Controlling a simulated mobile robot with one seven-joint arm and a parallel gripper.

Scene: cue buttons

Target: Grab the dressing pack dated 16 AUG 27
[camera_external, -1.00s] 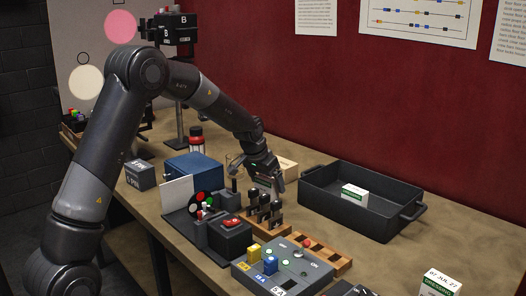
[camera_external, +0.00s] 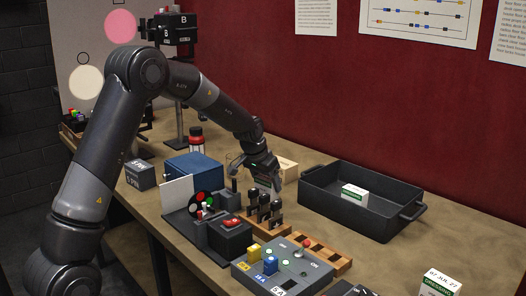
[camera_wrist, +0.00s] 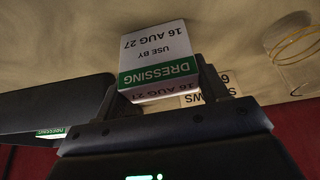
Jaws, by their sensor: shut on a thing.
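The dressing pack dated 16 AUG 27 (camera_wrist: 158,52) is a white box with a green DRESSING band. Its print reads upside down in the wrist view. My gripper (camera_wrist: 172,88) is shut on it, with a finger on each side of its near end. In the external view my gripper (camera_external: 264,170) is behind the row of dark upright handles, left of the black tray, and the pack is mostly hidden there. Another white and green pack (camera_external: 354,195) lies in the tray; its date is unreadable. A pack dated 07 JUL 27 (camera_external: 440,284) stands at the bottom right.
The black tray (camera_external: 400,226) has high walls and end handles. A wooden box (camera_external: 288,168) is close behind my gripper. The table right of the tray is clear.

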